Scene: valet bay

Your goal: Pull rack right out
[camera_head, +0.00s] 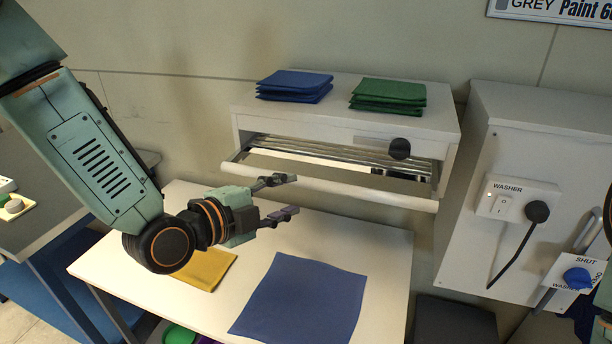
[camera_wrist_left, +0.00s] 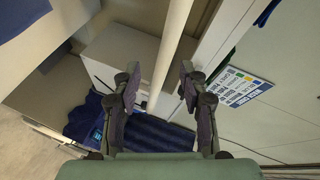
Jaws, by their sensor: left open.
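The rack is a set of metal rails (camera_head: 330,154) in the opening of a white wall cabinet (camera_head: 270,121). A pale front bar (camera_head: 375,197) runs along it, standing a little out from the cabinet front. My left gripper (camera_head: 290,195) is open and empty, in front of the left half of the bar, with its fingers pointing right. In the left wrist view the bar (camera_wrist_left: 171,45) runs between the two open fingers (camera_wrist_left: 160,83), apart from both. The depth between bar and fingertips is hard to judge. My right gripper is not in view.
A white table (camera_head: 385,245) stands below, with a yellow cloth (camera_head: 208,270) and a blue cloth (camera_head: 300,300). Folded blue cloths (camera_head: 294,86) and green cloths (camera_head: 388,96) lie on the cabinet. A black knob (camera_head: 399,148) sits on its front. A washer unit (camera_head: 540,125) stands right.

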